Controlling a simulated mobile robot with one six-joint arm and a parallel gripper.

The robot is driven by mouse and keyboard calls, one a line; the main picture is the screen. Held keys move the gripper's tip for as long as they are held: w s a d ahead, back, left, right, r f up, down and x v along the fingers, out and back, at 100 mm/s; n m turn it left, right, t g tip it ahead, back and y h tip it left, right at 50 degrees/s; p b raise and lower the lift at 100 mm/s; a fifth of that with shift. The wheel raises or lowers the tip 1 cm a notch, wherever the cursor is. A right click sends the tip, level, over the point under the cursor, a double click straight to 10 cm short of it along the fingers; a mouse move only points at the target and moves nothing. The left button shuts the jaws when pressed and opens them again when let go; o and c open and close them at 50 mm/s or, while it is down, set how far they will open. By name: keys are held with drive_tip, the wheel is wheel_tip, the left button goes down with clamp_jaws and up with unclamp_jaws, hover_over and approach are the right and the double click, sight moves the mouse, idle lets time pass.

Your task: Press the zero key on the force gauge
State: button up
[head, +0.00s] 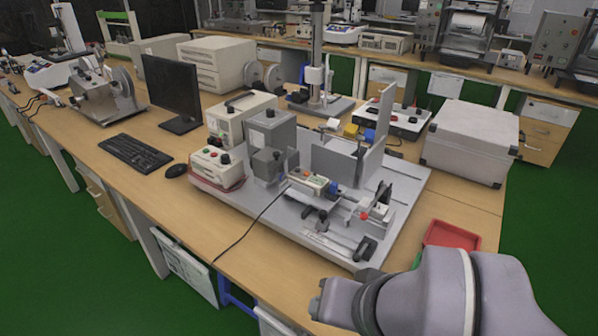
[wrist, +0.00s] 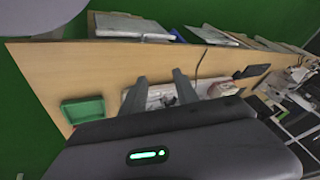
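The force gauge (head: 312,183) appears to be the small pale box with a little display and buttons, lying on a test rig on the wide grey base plate (head: 280,228). Its individual keys are too small to read, so I cannot tell which is the zero key. A black cable runs from near it to the table's front edge. In the wrist view my gripper (wrist: 158,84) has its two fingers apart with nothing between them. The rig shows small beyond the fingertips, partly hidden by them. In the head view my arm is at the lower right, away from the gauge.
A red tray (head: 452,236) lies right of the plate; a green tray (wrist: 83,110) shows in the wrist view. A large grey case (head: 470,142) stands behind right. The table front is mostly clear.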

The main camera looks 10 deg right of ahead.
drive_tip(key=shift+c, duration=0.3)
clamp_jaws()
idle(1.6)
